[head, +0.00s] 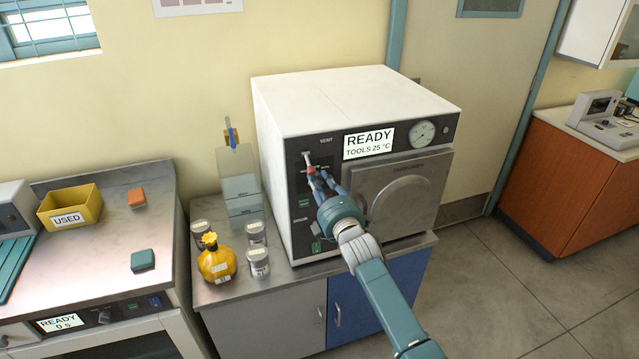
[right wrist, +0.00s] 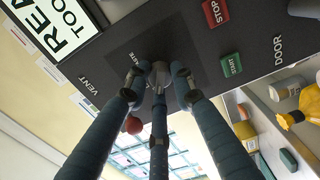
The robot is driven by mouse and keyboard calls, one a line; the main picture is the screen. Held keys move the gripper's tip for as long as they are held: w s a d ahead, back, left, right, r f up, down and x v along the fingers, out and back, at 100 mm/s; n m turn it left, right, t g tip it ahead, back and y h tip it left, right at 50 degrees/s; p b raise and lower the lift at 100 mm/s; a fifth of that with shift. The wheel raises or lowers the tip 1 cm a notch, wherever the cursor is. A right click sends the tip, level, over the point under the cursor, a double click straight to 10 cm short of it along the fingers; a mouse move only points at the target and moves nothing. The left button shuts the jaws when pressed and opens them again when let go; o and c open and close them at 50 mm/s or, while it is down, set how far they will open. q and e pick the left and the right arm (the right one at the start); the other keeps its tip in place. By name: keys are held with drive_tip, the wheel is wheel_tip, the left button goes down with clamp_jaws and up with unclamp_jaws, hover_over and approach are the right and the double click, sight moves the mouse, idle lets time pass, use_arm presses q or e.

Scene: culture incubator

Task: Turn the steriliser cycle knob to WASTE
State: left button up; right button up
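The steriliser (head: 290,85) is a white box with a dark front panel on the counter. Its display (head: 369,143) reads READY, TOOLS 25 °C. My right gripper (head: 313,172) is at the left part of the panel, with its fingers reaching toward the cycle knob. In the right wrist view, the grey knob (right wrist: 159,70) sits between the fingertips, partly hidden by them. Letters ending in "ASTE" show beside it. I cannot tell whether the fingers press on the knob or only surround it. The knob's pointer is hidden. My left gripper is not in view.
A red STOP button (right wrist: 215,12) and green START button (right wrist: 231,65) are near the fingers. The round door (head: 400,205) is shut. Several jars and a yellow bottle (head: 216,262) stand left of the steriliser. A yellow USED bin (head: 85,198) is farther left.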

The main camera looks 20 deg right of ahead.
clamp_jaws()
drive_tip(key=m, duration=0.4)
drive_tip(key=shift+m, duration=0.4)
drive_tip(key=m, duration=0.6)
drive_tip(key=shift+f, duration=0.1)
drive_tip(key=m, duration=0.5)
drive_tip(key=shift+m+b, duration=0.3)
drive_tip(key=shift+m, duration=0.1)
drive_tip(key=m, duration=0.5)
drive_tip(key=shift+m, duration=0.3)
